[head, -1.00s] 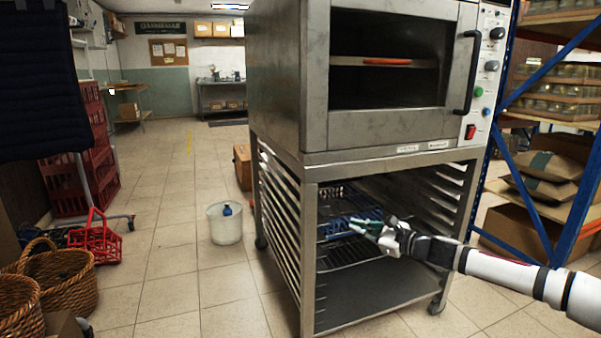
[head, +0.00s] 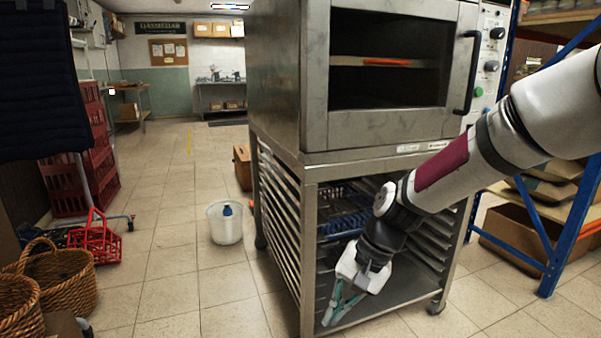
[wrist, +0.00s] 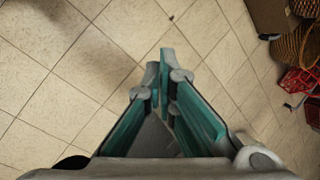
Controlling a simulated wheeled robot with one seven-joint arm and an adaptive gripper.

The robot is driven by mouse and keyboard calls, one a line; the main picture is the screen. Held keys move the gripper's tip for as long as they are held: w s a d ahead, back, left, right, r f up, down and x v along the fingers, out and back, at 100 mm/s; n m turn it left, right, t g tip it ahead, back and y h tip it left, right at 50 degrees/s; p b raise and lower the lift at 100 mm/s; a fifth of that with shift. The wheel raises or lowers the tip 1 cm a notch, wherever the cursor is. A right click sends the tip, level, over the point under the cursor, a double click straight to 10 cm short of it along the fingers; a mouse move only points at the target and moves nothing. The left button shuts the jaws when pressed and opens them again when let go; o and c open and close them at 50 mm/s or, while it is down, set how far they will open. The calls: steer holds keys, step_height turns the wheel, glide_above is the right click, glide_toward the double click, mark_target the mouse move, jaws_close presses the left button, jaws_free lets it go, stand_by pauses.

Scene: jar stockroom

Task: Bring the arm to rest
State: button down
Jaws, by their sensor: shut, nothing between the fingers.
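My gripper (head: 338,308) is in the head view, low in front of the oven stand, pointing down and to the left. Its teal-padded fingers are closed together and empty. My arm reaches in from the upper right and covers part of the stand. In the wrist view my gripper (wrist: 163,75) shows with its fingertips together over bare floor, and nothing lies between them.
A steel oven (head: 345,125) stands on a rack stand (head: 279,213) with a blue basket (head: 338,226) inside. A white bucket (head: 226,230), wicker baskets (head: 62,268) and a red basket (head: 97,243) are left. A blue-framed shelf (head: 553,262) is right. Floor between is open.

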steer(key=s+d+r+n+h, duration=0.15)
steer(key=s+d+r, duration=0.25)
steer(key=s, duration=0.6)
steer(key=s+d+r+n+t+h, duration=0.15)
steer(key=s+d+r, duration=0.3)
steer(key=s, duration=0.65)
steer(key=s+d+r+n+g+h, duration=0.15)
steer(key=s+d+r, duration=0.25)
steer(key=s, duration=0.6)
step_height(320, 180, up, 35)
steer(key=t+p, duration=0.5)
steer(key=p, duration=2.7)
steer(key=shift+w+p, duration=0.35)
steer(key=shift+p, duration=0.05)
